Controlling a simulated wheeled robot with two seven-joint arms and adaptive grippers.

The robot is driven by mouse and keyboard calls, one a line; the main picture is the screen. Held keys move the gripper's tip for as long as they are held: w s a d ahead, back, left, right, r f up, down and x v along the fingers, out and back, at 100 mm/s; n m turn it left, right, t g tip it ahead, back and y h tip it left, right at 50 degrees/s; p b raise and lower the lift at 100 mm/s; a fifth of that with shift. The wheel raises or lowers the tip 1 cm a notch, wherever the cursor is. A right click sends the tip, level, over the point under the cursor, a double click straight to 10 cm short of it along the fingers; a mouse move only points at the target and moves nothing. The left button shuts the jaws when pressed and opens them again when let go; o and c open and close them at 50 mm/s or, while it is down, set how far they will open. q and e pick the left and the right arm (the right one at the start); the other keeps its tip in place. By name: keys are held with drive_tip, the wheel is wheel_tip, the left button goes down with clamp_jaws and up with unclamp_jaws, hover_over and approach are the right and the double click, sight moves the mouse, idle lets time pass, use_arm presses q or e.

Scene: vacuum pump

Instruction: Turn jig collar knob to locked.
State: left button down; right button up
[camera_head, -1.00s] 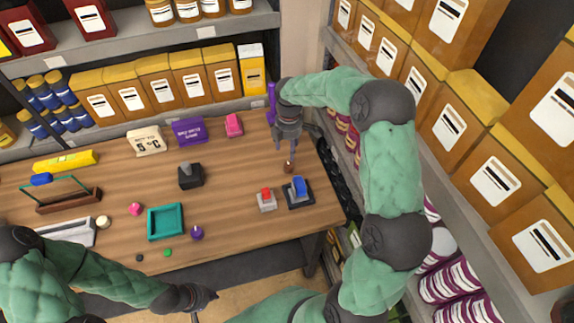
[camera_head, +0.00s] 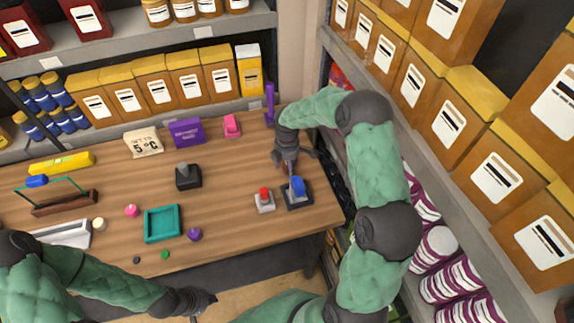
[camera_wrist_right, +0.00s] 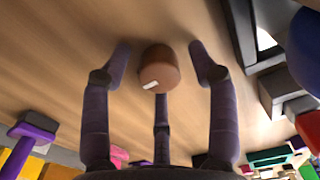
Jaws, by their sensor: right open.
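A short brown round knob with a white mark (camera_wrist_right: 158,68), which looks like the jig collar knob, stands on the wooden table in the right wrist view. My right gripper (camera_wrist_right: 160,75) is open, its fingers around the knob with gaps at the sides; I see no contact. In the head view my right gripper (camera_head: 290,160) points down at the table's right part and hides the knob. Just in front of it is a dark jig base with a blue part (camera_head: 298,187). My left gripper (camera_head: 200,300) is off the table's front edge, far from the knob; its fingers are unclear.
A grey box with a red button (camera_head: 264,200) stands left of the jig base. A purple upright post (camera_head: 270,103) is at the back. A teal tray (camera_head: 162,223) and a black block with a grey top (camera_head: 188,177) are further left. Shelving borders the table's right side.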

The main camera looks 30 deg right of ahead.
drive_tip(key=c, duration=1.1)
drive_tip(key=shift+m, duration=0.3)
drive_tip(key=shift+c, duration=0.2)
drive_tip(key=m+b, duration=0.1)
drive_tip(key=m, duration=0.3)
drive_tip(key=shift+f, duration=0.1)
drive_tip(key=m+b, duration=0.1)
drive_tip(key=m, duration=0.4)
drive_tip(key=m+b, duration=0.1)
drive_tip(key=m, duration=0.3)
drive_tip(key=shift+m, duration=0.3)
drive_tip(key=shift+m+b, duration=0.35)
drive_tip(key=shift+m, duration=1.55)
